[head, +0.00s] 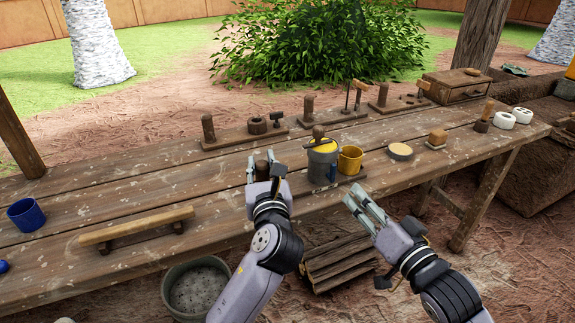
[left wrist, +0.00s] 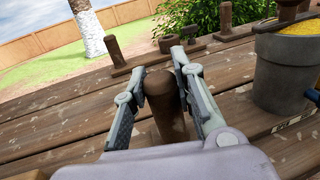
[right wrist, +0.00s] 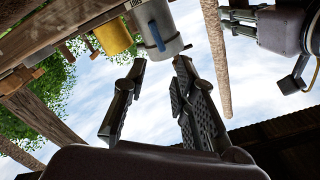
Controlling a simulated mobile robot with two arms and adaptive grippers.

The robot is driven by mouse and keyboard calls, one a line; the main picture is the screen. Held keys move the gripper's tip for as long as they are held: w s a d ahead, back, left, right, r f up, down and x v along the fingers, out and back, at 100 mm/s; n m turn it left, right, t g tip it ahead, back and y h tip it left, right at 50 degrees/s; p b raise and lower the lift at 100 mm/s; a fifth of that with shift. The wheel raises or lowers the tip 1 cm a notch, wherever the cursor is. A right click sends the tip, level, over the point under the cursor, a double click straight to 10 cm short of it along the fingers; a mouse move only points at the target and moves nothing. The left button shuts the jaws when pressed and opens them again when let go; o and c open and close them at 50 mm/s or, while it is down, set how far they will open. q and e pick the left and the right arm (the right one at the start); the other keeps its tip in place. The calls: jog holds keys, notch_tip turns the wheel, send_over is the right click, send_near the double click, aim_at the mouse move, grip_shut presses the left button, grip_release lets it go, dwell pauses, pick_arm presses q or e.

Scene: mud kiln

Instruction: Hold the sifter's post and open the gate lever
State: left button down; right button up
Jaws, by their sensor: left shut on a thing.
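The sifter is a grey metal bucket (head: 322,165) with yellow material in its top, on a base at the table's front edge. A blue lever (head: 333,172) is on its right front side and also shows in the right wrist view (right wrist: 155,36). A yellow cup (head: 350,160) is right beside the bucket. A brown wooden post (left wrist: 168,110) stands upright to the bucket's left. My left gripper (head: 261,166) is shut on the post, a finger on either side. My right gripper (head: 354,200) is open and empty, in front of the table, below and right of the lever.
Wooden stands with pegs (head: 240,135) line the table's back. A round tin (head: 400,152) and a wood-topped block (head: 437,138) are to the right. A wooden bar (head: 137,225) and blue mug (head: 27,214) are at the left. Firewood (head: 338,262) and a grey bucket (head: 196,290) are below.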

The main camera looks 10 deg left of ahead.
jog(key=shift+w+d+f, duration=0.15)
jog(key=shift+w+f, duration=0.05)
jog(key=shift+f, duration=0.05)
jog(key=shift+c, duration=1.3)
jog(key=w+d+f+m+g, duration=0.1)
jog(key=m, duration=0.1)
jog(key=w+d+f+m+g, duration=0.1)
jog(key=w+d+m, duration=0.1)
jog(key=shift+w+d+f+y, duration=0.15)
jog(key=shift+d+f+y, duration=0.05)
jog(key=shift+f+y, duration=0.2)
grip_shut()
jog(key=w+d+r+m+g+y, duration=0.1)
jog(key=w+d+r+m+y, duration=0.1)
jog(key=d+r+m, duration=0.1)
jog(key=shift+w+d+m, duration=0.2)
jog(key=shift+d+m, duration=0.4)
jog(key=shift+d, duration=0.25)
